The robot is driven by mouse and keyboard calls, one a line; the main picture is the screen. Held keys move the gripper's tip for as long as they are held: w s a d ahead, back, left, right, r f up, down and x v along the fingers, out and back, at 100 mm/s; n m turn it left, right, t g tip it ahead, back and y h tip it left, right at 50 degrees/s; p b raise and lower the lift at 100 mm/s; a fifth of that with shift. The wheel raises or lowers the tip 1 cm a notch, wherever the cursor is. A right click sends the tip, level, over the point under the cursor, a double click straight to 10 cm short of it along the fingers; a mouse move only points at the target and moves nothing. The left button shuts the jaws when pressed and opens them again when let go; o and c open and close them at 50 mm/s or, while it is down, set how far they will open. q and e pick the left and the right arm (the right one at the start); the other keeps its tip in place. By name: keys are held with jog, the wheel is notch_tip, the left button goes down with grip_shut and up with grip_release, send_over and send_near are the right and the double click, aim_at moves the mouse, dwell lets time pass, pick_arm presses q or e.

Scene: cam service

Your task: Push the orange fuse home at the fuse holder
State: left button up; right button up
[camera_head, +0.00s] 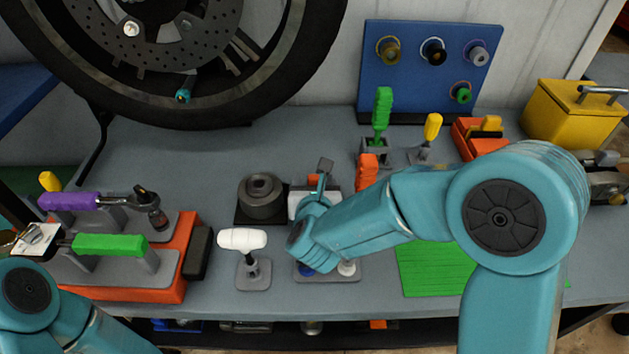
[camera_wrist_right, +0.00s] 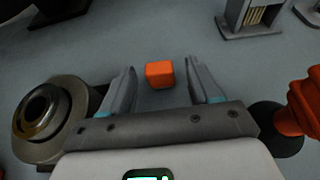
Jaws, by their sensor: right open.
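The orange fuse (camera_wrist_right: 159,74) shows as a small orange block in the right wrist view, between the two fingertips with a clear gap on each side. A bit of orange, likely the same fuse (camera_head: 313,180), shows beside my right gripper (camera_head: 318,173) in the head view. My right gripper is open and also fills the lower right wrist view (camera_wrist_right: 161,72); it holds nothing. The fuse holder is not clearly visible; how deep the fuse sits cannot be told. My left arm is at the bottom left; its gripper (camera_head: 38,241) is small and unclear.
A dark round part (camera_head: 262,195) stands just left of my right gripper. A white-handled tool (camera_head: 242,239) stands in front. An orange-handled part (camera_head: 367,170) and a green-handled clamp (camera_head: 382,112) stand to the right. A green mat (camera_head: 436,270) lies front right.

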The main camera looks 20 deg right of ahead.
jog(key=x, duration=0.2)
jog(key=shift+w+d+f, duration=0.1)
jog(key=shift+w, duration=0.2)
jog(key=c, duration=1)
